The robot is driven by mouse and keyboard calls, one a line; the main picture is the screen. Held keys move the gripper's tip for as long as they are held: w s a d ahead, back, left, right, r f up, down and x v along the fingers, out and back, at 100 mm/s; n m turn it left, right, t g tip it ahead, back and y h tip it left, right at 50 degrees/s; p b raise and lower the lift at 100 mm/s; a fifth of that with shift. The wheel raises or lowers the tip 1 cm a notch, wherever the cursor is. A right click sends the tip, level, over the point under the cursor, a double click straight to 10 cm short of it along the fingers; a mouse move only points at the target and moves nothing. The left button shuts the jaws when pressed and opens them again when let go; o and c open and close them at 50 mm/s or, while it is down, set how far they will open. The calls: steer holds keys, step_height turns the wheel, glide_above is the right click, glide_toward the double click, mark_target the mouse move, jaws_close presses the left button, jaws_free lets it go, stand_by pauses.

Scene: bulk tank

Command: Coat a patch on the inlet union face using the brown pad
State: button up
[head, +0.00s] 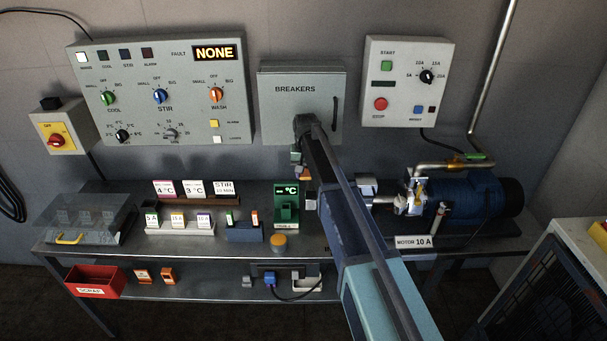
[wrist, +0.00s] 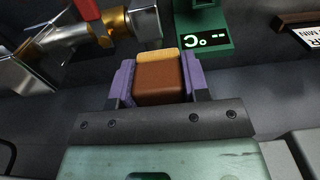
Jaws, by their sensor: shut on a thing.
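My gripper (wrist: 157,82) is shut on the brown pad (wrist: 160,84), a brown block with a tan strip along its far edge, held between two purple fingers. In the head view my gripper (head: 301,165) hangs above the bench, left of the pump, and the pad shows only as a small orange-brown patch. A brass and steel pipe fitting (wrist: 118,22) lies at the upper left of the wrist view, apart from the pad. I cannot tell for sure whether it is the inlet union; its face is not clearly visible. My arm hides part of the pump's left side.
The green °C device (head: 287,203) stands close by the gripper; it also shows in the wrist view (wrist: 205,27). The blue motor (head: 482,200) is at the right. A yellow-orange button (head: 279,241) sits at the bench front. Label holders (head: 180,228) stand left. The breaker box (head: 302,100) is behind.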

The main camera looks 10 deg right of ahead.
mark_target(308, 195)
steer(key=shift+f+b, duration=3.4)
steer(key=shift+f, duration=0.2)
steer(key=shift+s+d+r, duration=0.1)
steer(key=shift+s+d, duration=0.1)
steer(key=shift+d, duration=0.8)
steer(key=shift+s+d+r, duration=0.1)
steer(key=shift+s+d, duration=0.05)
steer(key=shift+d, duration=0.8)
steer(key=shift+w+a, duration=0.15)
steer(key=shift+a, duration=0.65)
steer(key=shift+w+a, duration=0.15)
steer(key=shift+a, duration=0.6)
steer(key=r+p, duration=0.5)
steer(key=a+r+p, duration=0.1)
steer(key=r+p, duration=0.1)
steer(key=shift+r+p, duration=0.2)
steer(key=shift+p, duration=0.2)
steer(key=shift+f, duration=0.1)
step_height(308, 195, down, 6)
steer(key=b, duration=0.6)
steer(key=shift+f+b, duration=1.05)
steer(key=shift+b, duration=0.1)
